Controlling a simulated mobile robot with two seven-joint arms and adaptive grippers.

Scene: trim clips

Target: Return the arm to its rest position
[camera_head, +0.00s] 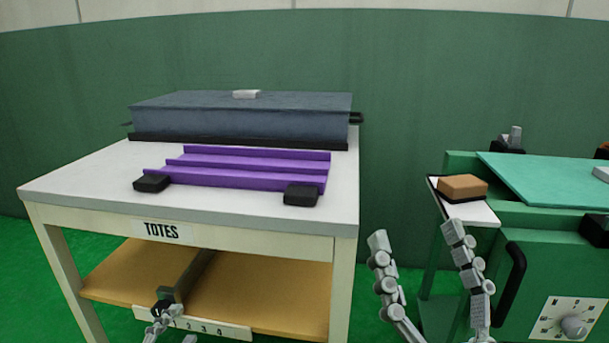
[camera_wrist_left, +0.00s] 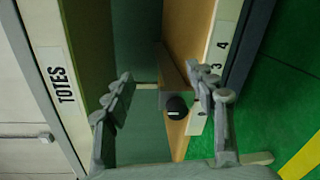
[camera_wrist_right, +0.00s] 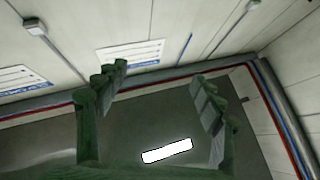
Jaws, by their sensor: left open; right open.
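My left gripper (camera_head: 174,331) is at the bottom of the head view, in front of the table's lower shelf and only partly in frame. In the left wrist view it (camera_wrist_left: 160,75) is open and empty, with a dark round knob (camera_wrist_left: 177,107) showing between its fingers, apart from them as far as I can tell. My right gripper (camera_head: 416,234) is raised with its fingers upward, in the gap between the white table and the green machine. In the right wrist view it (camera_wrist_right: 158,73) is open with nothing between its fingers, facing the wall and ceiling.
The white table (camera_head: 90,190) marked TOTES carries a purple ribbed tray (camera_head: 245,166), black blocks and a grey-blue case (camera_head: 240,115). Its wooden shelf (camera_head: 255,290) has a divider. The green machine (camera_head: 530,260) has a side plate with an orange-brown block (camera_head: 462,187) near my right gripper.

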